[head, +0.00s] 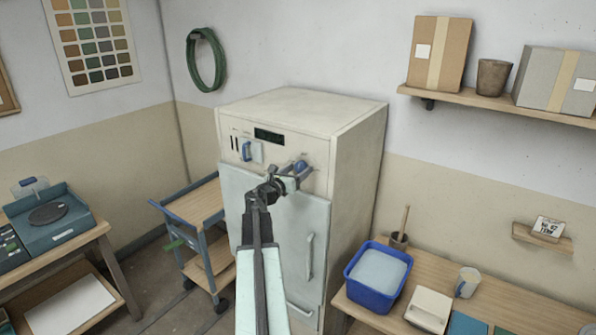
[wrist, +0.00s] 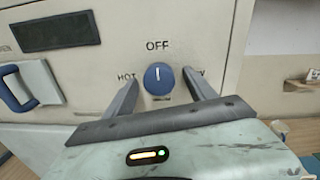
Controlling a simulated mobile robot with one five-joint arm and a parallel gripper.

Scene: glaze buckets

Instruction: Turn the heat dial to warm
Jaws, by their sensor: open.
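The heat dial (wrist: 160,79) is a round blue knob on the front panel of a cream cabinet (head: 355,150). In the wrist view its white mark points straight up at OFF. HOT is printed to its left. The label on the right is partly covered by a finger, and the small one below is too small to read. My gripper (wrist: 162,82) is open, with one finger at the left and one at the right of the dial. I cannot tell whether they touch it. In the head view the dial (head: 301,166) shows just beyond my gripper (head: 293,176).
A dark display (wrist: 60,32) and a blue-handled switch (wrist: 22,88) sit left of the dial. The cabinet door (head: 310,258) is shut below. A cart (head: 195,205) stands to the left. A bench with a blue tub (head: 360,298) stands to the right.

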